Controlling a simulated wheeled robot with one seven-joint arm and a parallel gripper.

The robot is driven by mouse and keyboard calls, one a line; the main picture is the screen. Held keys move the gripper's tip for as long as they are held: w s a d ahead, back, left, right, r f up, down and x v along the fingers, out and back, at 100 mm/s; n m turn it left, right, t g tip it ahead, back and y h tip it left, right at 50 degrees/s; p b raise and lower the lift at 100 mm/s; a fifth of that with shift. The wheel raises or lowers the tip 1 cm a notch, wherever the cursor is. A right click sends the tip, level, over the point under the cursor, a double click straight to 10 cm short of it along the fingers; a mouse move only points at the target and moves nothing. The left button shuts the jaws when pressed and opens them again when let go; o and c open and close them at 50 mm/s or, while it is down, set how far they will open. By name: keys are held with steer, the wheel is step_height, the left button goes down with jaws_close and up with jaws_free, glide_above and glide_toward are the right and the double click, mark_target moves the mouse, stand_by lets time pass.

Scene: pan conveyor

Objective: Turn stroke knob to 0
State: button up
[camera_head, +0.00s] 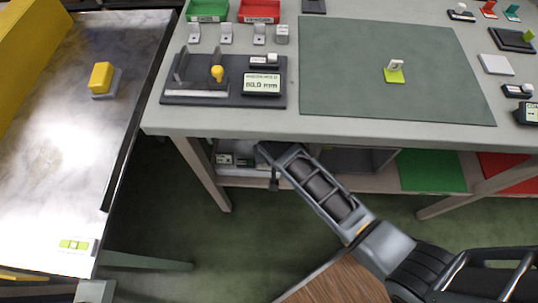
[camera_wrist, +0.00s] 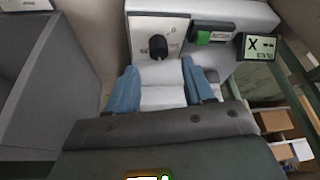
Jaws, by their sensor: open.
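A black knob (camera_wrist: 158,46) sits on a white panel (camera_wrist: 135,33) at the top centre of the wrist view. The panel has small print and a mark like "0" at the knob's upper right. I cannot tell which way the knob points. My gripper (camera_wrist: 161,75) is open, with two blue fingers and nothing between them. In the wrist picture its fingertips lie below the knob, one to each side, and I see no contact. In the head view my arm reaches to the table's front edge, and the knob does not show there.
Beside the panel are a green button (camera_wrist: 203,37) and a display (camera_wrist: 261,47) reading "X --". A grey wall (camera_wrist: 45,85) stands at left. In the head view the worktable (camera_head: 400,133) overhangs the under-shelf, and a conveyor-like surface (camera_head: 75,150) lies left.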

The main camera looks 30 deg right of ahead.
steer(key=shift+s+b+x, duration=0.15)
steer(key=shift+b+x, duration=0.05)
steer(key=shift+x, duration=0.85)
steer(key=shift+s+b+x, duration=0.1)
steer(key=shift+b+x, duration=0.05)
steer(key=shift+x, duration=0.9)
steer(key=shift+f, duration=0.1)
jaws_close()
